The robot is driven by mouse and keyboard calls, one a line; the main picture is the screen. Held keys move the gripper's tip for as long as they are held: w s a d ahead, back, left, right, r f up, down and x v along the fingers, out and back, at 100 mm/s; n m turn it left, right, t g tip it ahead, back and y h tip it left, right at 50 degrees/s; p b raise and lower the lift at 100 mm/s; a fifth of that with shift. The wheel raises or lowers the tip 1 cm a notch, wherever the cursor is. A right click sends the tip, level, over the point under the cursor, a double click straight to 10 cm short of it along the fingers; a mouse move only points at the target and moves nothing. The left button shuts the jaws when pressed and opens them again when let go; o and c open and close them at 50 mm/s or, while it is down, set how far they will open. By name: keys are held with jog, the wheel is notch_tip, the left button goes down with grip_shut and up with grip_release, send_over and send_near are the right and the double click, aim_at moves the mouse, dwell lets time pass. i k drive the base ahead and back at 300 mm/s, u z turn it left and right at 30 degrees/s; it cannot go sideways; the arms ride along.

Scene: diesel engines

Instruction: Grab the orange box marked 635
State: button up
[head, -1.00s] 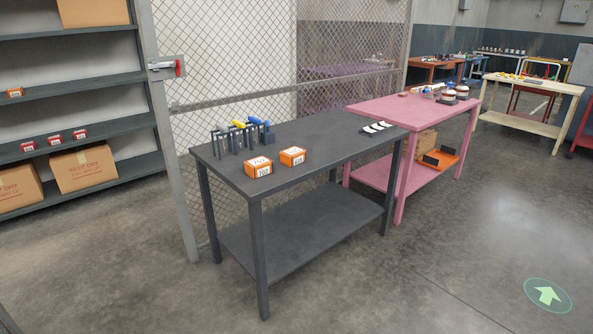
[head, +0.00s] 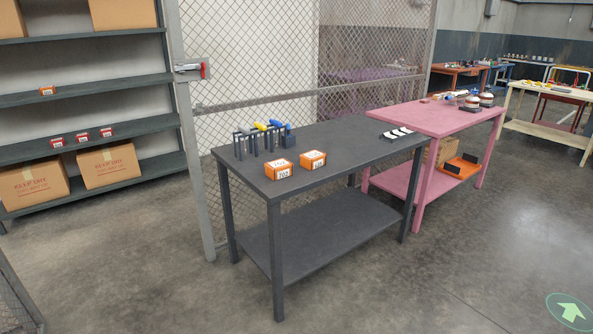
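Two orange boxes with white labels sit side by side on the dark grey table, near its left front edge. The left orange box (head: 278,170) has a label that looks like 702. The right orange box (head: 313,160) has a label too small to read surely. A third orange box (head: 47,91) sits on the middle shelf at the left, its number also unreadable. I cannot tell which one is marked 635. My gripper is not in view.
The dark grey table (head: 350,150) also holds a tool rack (head: 262,140) behind the boxes. A pink table (head: 440,118) stands to its right. Shelving (head: 100,131) and a mesh fence (head: 250,60) lie behind. The floor (head: 400,285) in front is clear.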

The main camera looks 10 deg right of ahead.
aim_at(310, 161)
jog(key=i, duration=0.9)
jog(key=z, duration=0.05)
